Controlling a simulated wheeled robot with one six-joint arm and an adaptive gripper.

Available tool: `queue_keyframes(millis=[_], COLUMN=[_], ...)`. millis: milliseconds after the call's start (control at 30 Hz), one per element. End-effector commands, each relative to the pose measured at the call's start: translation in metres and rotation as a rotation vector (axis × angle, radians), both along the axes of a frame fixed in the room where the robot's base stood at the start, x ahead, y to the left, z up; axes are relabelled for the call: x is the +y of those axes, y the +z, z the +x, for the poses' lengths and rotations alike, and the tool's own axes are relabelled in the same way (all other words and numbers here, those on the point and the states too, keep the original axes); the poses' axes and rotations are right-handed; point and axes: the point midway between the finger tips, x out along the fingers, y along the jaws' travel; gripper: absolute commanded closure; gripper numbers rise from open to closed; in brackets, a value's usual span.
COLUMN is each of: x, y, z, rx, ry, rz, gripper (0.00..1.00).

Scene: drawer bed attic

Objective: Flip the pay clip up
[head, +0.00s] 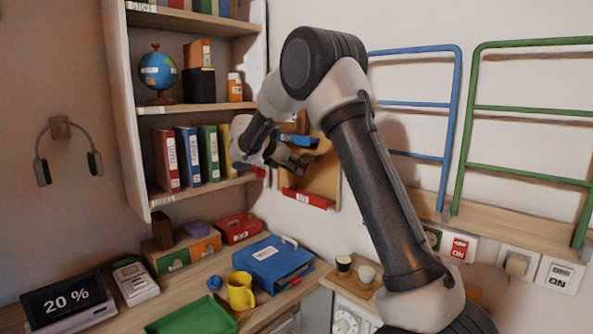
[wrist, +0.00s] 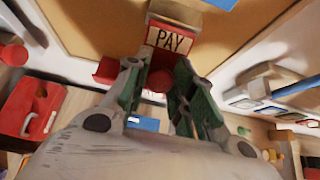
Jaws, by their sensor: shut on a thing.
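The pay clip shows in the wrist view as a red piece with a pale label reading PAY (wrist: 170,40), at the top centre against a brown board. My gripper (wrist: 157,78) is shut on a red rounded knob just below this label, with one green-padded finger on each side. In the head view my gripper (head: 300,162) is at the brown board (head: 322,180) on the wall. The arm and gripper hide much of the board there, and I cannot make out the knob in that view.
A red labelled strip (head: 307,199) sits at the board's lower edge, and a blue piece (head: 296,140) is near its top. Binders (head: 190,157) stand on the shelf to the left. A blue folder (head: 272,262) and yellow mug (head: 240,291) are on the desk below.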

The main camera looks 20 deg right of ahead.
Motion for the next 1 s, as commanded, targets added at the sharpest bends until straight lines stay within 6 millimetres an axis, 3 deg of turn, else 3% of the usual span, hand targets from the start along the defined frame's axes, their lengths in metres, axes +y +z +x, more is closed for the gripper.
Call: queue_keyframes(millis=[500, 1000], x=[0.001, -0.001], y=[0.027, 0.035], z=[0.001, 0.001], rx=[0.153, 0.21], ry=[0.001, 0.0], rz=[0.388, 0.519], gripper=[0.99, 0.99])
